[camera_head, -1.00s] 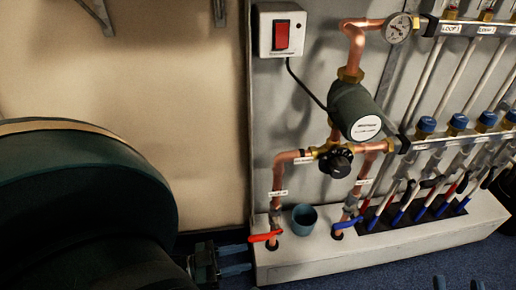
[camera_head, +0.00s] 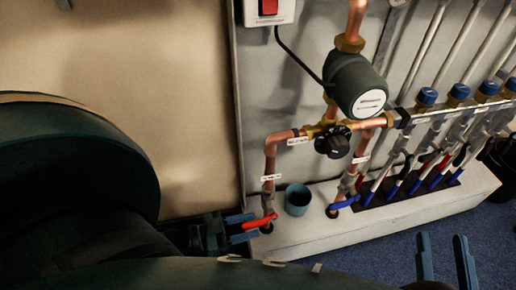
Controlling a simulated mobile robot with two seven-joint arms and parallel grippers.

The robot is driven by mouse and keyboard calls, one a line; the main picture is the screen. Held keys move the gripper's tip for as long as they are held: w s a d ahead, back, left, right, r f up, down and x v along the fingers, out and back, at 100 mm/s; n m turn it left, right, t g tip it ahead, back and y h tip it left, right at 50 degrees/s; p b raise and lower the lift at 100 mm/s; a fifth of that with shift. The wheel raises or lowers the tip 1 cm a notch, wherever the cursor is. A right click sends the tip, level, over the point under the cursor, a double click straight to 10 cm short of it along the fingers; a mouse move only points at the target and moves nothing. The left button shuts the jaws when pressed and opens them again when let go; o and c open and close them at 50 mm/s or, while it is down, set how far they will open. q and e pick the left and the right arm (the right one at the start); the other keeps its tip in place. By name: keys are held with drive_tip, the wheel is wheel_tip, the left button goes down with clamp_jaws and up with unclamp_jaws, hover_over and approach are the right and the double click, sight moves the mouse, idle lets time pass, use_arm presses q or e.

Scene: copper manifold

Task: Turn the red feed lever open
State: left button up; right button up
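The red feed lever (camera_head: 262,220) sits low on the left copper pipe, pointing left and slightly downward. My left gripper (camera_head: 247,228) comes in from the left with its two blue fingers apart. The lever's free end lies between the fingertips in the picture; I cannot tell whether they touch it. My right gripper (camera_head: 445,256) is at the lower right, its fingers apart and empty, over the blue floor and away from the pipes. My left arm covers much of the lower left.
A blue-grey cup (camera_head: 298,200) stands on the white ledge (camera_head: 300,232), just right of the red lever. A blue lever (camera_head: 343,202) is on the neighbouring pipe. A pump (camera_head: 352,82) and black-knobbed valve (camera_head: 333,141) are above. Several red and blue handles line the right.

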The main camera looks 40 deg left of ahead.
use_arm(q)
drive_tip(key=shift+x, duration=1.65)
clamp_jaws()
